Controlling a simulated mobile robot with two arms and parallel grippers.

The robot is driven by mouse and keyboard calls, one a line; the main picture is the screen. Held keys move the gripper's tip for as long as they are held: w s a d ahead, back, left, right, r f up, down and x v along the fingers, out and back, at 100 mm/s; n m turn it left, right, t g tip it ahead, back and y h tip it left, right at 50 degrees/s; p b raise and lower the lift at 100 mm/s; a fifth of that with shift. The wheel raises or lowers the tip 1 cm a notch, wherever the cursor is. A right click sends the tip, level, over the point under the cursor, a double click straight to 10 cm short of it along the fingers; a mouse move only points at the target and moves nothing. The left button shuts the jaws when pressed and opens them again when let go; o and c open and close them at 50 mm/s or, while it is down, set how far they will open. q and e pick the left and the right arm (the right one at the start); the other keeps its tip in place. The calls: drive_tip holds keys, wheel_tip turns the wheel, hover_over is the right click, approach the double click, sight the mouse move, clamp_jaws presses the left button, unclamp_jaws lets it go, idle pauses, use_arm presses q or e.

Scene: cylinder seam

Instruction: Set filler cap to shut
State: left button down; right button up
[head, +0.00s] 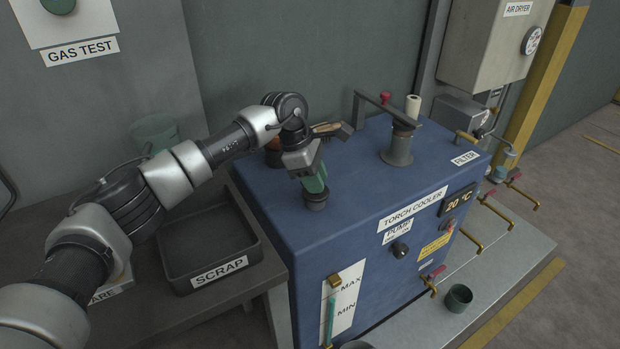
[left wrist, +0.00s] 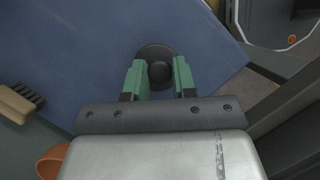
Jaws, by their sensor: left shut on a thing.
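The filler cap (head: 315,203) is a dark round cap on the top of the blue torch cooler (head: 350,190), near its front left corner. My left gripper (head: 315,187) points down at it with green fingers. A wider dark disc shows around the knob. The fingers and wrist hide part of the cap in the head view, and no mark of its turn position can be made out. My right gripper is not in view.
A post with a lever arm (head: 397,150) stands farther back on the cooler, by a red knob (head: 385,97) and a white roll (head: 412,106). A brush (head: 327,128) lies behind my wrist. A scrap tray (head: 207,245) is on the bench at left.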

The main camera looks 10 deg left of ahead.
use_arm(q)
drive_tip(key=c, duration=0.9)
unclamp_jaws()
drive_tip(key=v, duration=1.1)
drive_tip(key=shift+d, duration=0.1)
